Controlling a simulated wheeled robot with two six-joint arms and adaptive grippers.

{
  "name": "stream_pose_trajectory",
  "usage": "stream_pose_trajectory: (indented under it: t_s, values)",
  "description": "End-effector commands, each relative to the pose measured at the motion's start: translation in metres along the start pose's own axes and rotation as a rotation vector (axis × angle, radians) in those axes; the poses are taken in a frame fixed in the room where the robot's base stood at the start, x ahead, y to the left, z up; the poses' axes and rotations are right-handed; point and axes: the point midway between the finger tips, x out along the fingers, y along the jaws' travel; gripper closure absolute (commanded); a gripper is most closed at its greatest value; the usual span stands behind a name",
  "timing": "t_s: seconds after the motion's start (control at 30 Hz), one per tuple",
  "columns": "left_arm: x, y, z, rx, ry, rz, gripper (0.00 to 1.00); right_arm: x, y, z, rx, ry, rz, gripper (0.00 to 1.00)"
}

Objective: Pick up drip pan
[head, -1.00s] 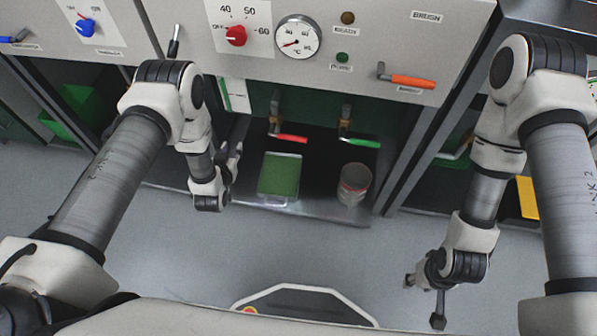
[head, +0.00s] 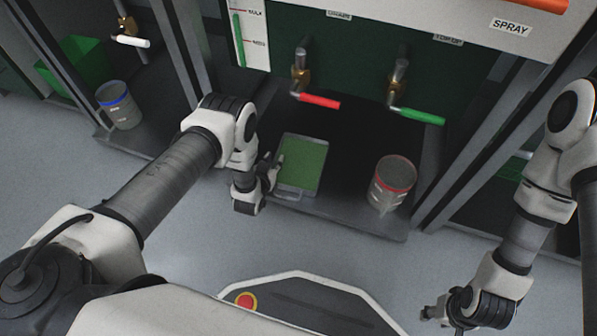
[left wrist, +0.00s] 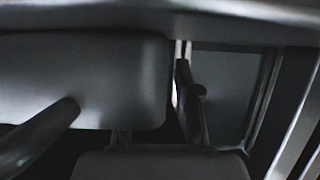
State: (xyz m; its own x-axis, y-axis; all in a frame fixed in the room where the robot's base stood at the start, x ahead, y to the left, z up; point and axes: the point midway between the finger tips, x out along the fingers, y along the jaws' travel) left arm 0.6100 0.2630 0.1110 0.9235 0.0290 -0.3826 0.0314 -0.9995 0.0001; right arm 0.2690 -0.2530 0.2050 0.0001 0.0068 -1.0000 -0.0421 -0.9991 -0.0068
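My left gripper (head: 271,172) is at the pan's left edge, close to the handle. I cannot tell if it touches the pan or how far its fingers are apart. The left wrist view is dark, and I cannot pick out the pan there for sure. My right gripper (head: 440,319) is low at the right, over the floor, empty and with its fingers apart, away from the pan.
A grey cup with a red band (head: 393,184) stands right of the pan. Taps with a red lever (head: 319,101) and a green lever (head: 416,115) hang above the shelf. A blue-banded cup (head: 120,106) and a green bin (head: 75,64) are at the left.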

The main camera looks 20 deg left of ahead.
Motion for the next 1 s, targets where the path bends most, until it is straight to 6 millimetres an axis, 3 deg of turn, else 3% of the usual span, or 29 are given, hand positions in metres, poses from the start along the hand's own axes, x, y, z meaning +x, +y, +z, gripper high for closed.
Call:
stream_pose_trajectory:
  t_s: [0.27,0.3,0.37,0.8,1.0]
  values:
    - [0.007,0.0,-0.001,0.0,-0.001,0.0,0.68,0.003,0.0,-0.001,0.002,0.002,0.0,0.6]
    - [0.007,0.0,-0.001,0.0,-0.001,0.0,0.82,0.003,0.0,-0.001,0.002,0.002,0.0,0.6]
    - [0.007,0.0,-0.001,0.0,-0.001,0.0,1.0,0.003,0.0,-0.001,0.002,0.002,0.0,0.6]
    - [0.007,0.0,-0.003,-0.001,0.002,-0.001,1.0,0.002,0.0,-0.001,0.002,0.002,0.0,0.6]
    - [0.002,0.0,-0.015,-0.001,0.002,-0.001,1.0,-0.008,0.0,0.0,0.0,0.0,0.0,0.6]
